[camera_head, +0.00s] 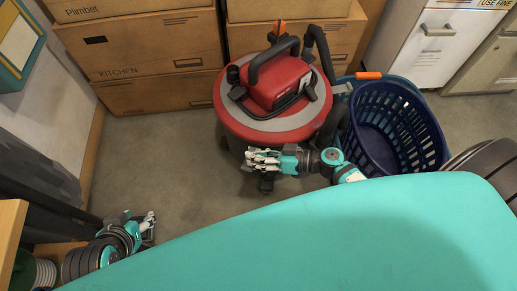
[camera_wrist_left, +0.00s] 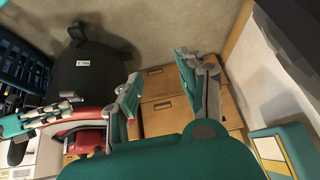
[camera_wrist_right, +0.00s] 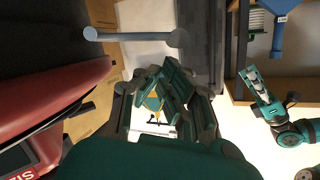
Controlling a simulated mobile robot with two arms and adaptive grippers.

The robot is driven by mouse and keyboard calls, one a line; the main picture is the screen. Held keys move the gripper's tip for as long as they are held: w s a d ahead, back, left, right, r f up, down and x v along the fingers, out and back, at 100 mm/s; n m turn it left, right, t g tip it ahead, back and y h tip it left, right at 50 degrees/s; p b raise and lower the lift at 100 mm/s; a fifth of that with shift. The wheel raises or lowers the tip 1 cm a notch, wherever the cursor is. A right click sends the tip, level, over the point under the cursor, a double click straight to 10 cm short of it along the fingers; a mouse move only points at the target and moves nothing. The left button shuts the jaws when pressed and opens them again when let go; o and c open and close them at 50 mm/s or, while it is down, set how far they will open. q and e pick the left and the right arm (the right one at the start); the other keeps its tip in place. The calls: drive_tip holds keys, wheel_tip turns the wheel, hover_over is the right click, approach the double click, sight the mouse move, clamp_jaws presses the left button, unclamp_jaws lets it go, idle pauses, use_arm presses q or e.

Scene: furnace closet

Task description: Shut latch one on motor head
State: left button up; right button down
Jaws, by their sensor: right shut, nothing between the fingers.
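The red motor head (camera_head: 279,83) sits on top of a round shop vacuum with a red and grey rim (camera_head: 240,125). A dark clip-like part (camera_head: 311,93) shows at the head's right side; I cannot tell whether it is latch one, or open or shut. My right gripper (camera_head: 262,160) is shut and empty, in front of and below the rim. In the right wrist view its fingers (camera_wrist_right: 160,88) are together, with the red vacuum (camera_wrist_right: 60,75) at left. My left gripper (camera_head: 150,222) is low at left, far from the vacuum; its fingers (camera_wrist_left: 158,68) are apart and empty.
Cardboard boxes (camera_head: 150,50) stand behind the vacuum. A blue laundry basket (camera_head: 398,125) stands close on its right, beside my right arm. A white cabinet (camera_head: 425,50) is at the back right. The floor (camera_head: 165,145) left of the vacuum is clear.

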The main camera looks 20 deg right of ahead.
sight(253, 171)
use_arm(q)
drive_tip(key=shift+w+d+r+t, duration=0.25)
drive_tip(key=shift+w+t, duration=0.15)
drive_tip(key=shift+w, duration=0.15)
use_arm(e)
drive_tip(key=shift+f, duration=0.2)
use_arm(q)
drive_tip(key=shift+s+a, duration=0.1)
drive_tip(key=shift+s, duration=0.05)
use_arm(e)
drive_tip(key=shift+s+a, duration=0.1)
